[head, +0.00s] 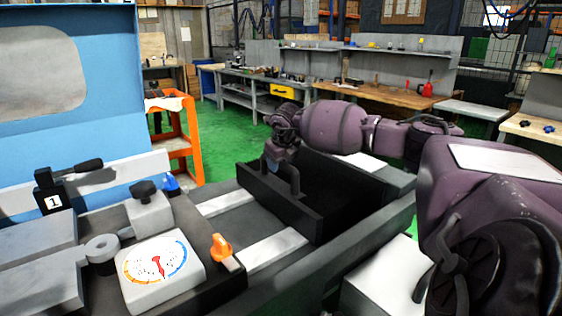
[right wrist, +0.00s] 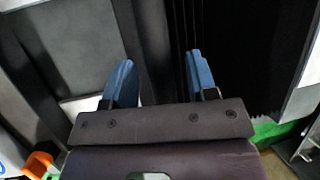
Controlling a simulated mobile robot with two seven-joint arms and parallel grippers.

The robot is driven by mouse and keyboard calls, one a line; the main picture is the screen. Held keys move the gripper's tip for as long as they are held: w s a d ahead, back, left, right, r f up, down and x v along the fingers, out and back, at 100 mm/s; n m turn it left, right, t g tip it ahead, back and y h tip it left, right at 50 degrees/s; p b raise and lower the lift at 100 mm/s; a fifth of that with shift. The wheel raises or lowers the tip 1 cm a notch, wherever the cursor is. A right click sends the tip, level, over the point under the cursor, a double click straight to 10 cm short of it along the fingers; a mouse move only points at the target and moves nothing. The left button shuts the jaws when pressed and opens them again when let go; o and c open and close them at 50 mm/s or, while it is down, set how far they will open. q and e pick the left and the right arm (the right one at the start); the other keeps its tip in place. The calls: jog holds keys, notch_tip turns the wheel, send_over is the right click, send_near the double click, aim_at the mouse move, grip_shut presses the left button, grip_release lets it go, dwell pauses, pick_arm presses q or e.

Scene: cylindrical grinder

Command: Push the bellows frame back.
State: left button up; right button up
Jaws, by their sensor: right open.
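The bellows frame (head: 275,205) is a dark upright plate with a black bar handle (head: 294,176) on its face, standing across the slide of the grinder. Black bellows stretch behind it to the right; their dark folds (right wrist: 240,55) also show in the right wrist view. My right gripper (head: 271,162) points down at the frame's far end, beyond the handle. In the right wrist view its two blue fingers (right wrist: 160,82) are apart, with part of the dark frame beneath and between them. I cannot tell whether they touch it. My left gripper is not in view.
Pale slide rails (head: 265,250) lie bare left of the frame. A dial gauge (head: 160,268), an orange knob (head: 222,247) and a blue machine housing (head: 75,120) are at left. An orange cart (head: 185,140) stands behind on the green floor.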

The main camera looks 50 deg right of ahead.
jog(key=p+v, duration=0.1)
jog(key=v, duration=0.9)
jog(key=shift+s+r+p, duration=0.2)
jog(key=shift+r+p, duration=0.15)
jog(key=shift+a, duration=0.1)
